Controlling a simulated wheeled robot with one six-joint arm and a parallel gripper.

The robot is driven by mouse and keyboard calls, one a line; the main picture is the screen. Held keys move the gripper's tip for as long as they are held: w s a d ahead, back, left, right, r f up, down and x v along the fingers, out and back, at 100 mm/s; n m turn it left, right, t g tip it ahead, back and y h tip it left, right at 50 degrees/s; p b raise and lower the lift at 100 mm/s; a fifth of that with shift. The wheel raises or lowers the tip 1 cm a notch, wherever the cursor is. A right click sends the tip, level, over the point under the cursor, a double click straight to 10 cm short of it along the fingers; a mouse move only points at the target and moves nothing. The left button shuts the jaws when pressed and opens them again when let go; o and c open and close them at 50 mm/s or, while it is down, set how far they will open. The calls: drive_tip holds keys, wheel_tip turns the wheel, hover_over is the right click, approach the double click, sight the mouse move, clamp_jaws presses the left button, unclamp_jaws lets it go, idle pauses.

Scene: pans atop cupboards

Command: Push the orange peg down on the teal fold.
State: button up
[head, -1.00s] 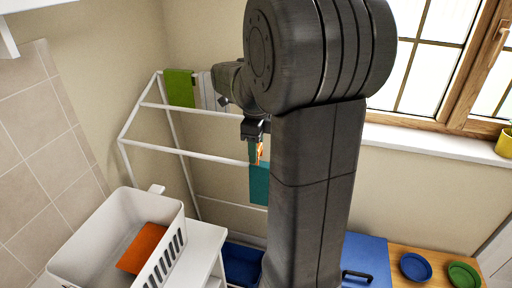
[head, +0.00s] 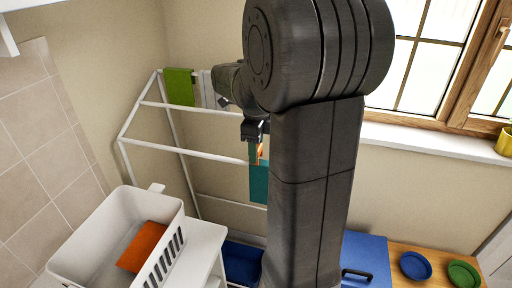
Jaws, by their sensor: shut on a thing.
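The teal cloth (head: 259,185) hangs folded over a rail of the white drying rack (head: 205,156), partly hidden by my arm. The small orange peg (head: 260,152) is upright at the top of the teal fold. My gripper (head: 256,143) points down and is shut on the peg, just above the rail. Whether the peg's lower end straddles the fold is too small to tell.
A green cloth (head: 179,87) and a pale cloth (head: 207,90) hang on the rack's back rail. A white basket (head: 92,232) with an orange cloth (head: 143,246) stands at the lower left. A blue bin (head: 242,262) sits below the rack.

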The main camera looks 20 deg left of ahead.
drive_tip(key=shift+f+b, duration=0.7)
drive_tip(key=shift+f, duration=0.65)
drive_tip(key=o, duration=1)
wheel_tip(320, 180, up, 14)
drive_tip(key=shift+f+b, duration=0.1)
drive_tip(key=shift+b, duration=0.25)
wheel_tip(320, 180, down, 14)
drive_tip(key=shift+r+p, duration=0.2)
drive_tip(key=shift+p, duration=0.2)
drive_tip(key=shift+r, duration=0.25)
